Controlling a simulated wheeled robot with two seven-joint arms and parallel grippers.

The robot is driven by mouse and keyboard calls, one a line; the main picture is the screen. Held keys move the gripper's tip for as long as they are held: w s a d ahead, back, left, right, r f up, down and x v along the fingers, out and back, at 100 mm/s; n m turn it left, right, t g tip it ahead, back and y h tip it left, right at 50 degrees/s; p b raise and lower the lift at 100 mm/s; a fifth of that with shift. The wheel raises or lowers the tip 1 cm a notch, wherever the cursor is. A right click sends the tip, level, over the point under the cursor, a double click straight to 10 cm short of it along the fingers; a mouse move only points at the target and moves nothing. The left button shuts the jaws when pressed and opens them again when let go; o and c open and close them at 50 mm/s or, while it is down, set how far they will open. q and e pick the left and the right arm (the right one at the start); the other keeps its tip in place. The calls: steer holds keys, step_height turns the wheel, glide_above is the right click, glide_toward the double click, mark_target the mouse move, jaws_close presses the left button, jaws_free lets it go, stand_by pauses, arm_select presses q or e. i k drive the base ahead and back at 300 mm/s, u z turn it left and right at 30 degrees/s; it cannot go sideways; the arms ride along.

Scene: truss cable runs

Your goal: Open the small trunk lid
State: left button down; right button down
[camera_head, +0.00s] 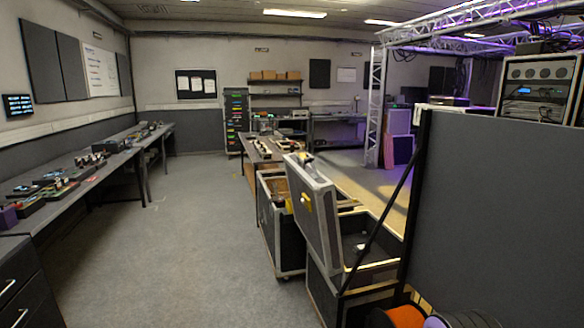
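A dark trunk with pale metal edges (325,287) stands on the floor at the lower middle right. Its lid (313,198) stands raised and tilted on the left side, with a small yellow mark on its face. The trunk's dark interior shows beside it. A second, similar case (278,237) stands just behind and to the left; part of it is hidden by the raised lid, and its top seems open. I cannot tell which one is the small trunk. Neither of my grippers is in view.
A large dark grey panel (500,210) with a slanted black bar fills the right foreground. An orange spool (404,317) sits below it. A long bench with gear (75,180) runs along the left. The grey floor (180,250) between is clear.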

mark_target(316, 218)
steer(key=i, duration=2.1)
steer(key=z, duration=0.75)
